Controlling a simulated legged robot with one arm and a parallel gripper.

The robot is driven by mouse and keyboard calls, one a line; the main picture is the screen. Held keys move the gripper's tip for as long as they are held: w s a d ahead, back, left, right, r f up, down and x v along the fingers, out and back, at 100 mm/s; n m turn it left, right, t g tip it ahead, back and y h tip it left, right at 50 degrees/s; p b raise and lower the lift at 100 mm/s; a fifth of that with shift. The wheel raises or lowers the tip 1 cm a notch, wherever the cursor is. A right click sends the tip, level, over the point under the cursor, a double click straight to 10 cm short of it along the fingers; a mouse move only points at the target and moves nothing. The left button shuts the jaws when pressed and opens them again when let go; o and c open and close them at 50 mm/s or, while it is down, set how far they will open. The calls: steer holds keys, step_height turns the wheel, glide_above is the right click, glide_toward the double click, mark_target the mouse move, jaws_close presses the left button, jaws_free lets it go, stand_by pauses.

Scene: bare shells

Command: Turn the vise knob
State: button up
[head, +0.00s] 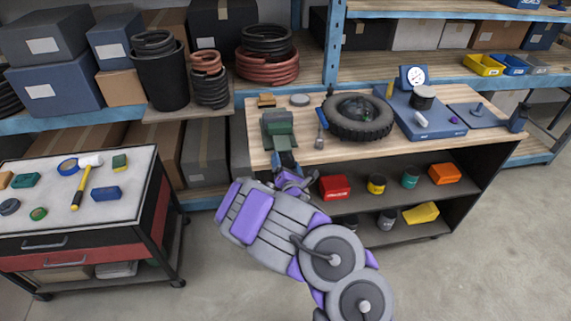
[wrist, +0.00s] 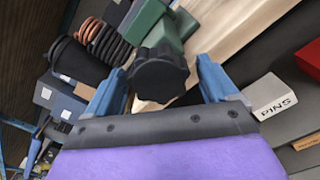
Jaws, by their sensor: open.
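The green vise (head: 280,130) stands at the front left of the wooden workbench. Its green body also shows at the top of the wrist view (wrist: 150,20). The dark, lobed vise knob (wrist: 160,72) faces the wrist camera. My gripper (wrist: 160,86) is open, with one blue finger to the left of the knob and one to the right. I cannot tell whether either finger touches it. In the head view my gripper (head: 286,163) is at the bench's front edge, just in front of the vise, and hides the knob.
On the workbench (head: 300,160) are a wheel (head: 358,118) and a blue plate (head: 425,120) with parts. Its lower shelves hold a red bin (head: 335,187) and several small containers. A tool cart (head: 140,190) stands at left. Floor at the right is clear.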

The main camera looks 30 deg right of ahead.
steer(key=shift+w+d, duration=0.15)
steer(key=shift+w, duration=0.4)
steer(key=c, duration=1)
